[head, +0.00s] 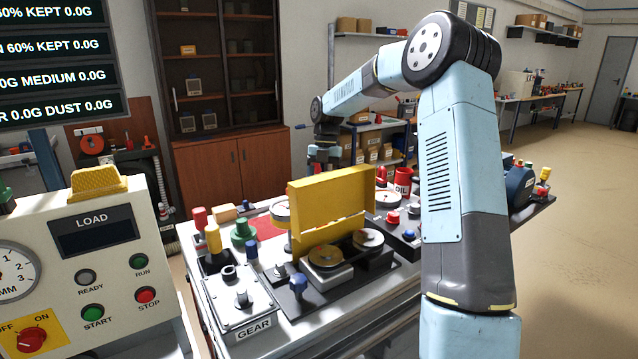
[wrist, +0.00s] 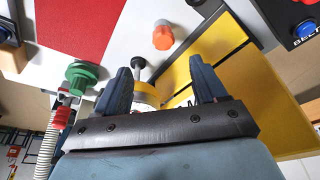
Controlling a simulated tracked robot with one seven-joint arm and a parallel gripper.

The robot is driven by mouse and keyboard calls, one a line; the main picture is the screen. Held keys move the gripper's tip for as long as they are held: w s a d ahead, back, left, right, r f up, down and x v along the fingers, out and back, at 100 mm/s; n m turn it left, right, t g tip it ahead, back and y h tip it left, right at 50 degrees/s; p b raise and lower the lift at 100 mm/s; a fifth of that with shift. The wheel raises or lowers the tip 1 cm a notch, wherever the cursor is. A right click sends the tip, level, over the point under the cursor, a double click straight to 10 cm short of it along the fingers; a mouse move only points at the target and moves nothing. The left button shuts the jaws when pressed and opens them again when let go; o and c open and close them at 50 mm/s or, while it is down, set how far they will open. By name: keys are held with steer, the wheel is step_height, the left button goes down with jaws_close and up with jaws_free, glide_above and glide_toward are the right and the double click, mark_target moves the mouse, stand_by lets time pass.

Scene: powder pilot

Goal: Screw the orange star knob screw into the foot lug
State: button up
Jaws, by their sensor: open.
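The orange knob (wrist: 162,36) shows in the wrist view on the pale bench top, close to the edge of a yellow panel. It is beyond my open fingers and apart from them. My gripper (wrist: 160,76) is open, and nothing shows clasped between its fingers. In the head view my gripper (head: 322,158) hangs over the bench behind the upright yellow cover (head: 330,208), its fingertips largely hidden. I cannot make out the orange knob in the head view. I cannot pick out the foot lug in either view.
In the wrist view, a black-topped post (wrist: 138,62) and a green knob (wrist: 82,74) stand near my left-hand finger. A red mat (wrist: 75,25) lies beyond. A red OIL can (head: 403,181) stands behind.

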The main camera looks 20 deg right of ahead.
steer(key=x, duration=1.3)
steer(key=shift+s+d+f, duration=0.15)
steer(key=shift+d+f, duration=0.1)
steer(key=shift+f, duration=0.1)
steer(key=shift+c, duration=0.3)
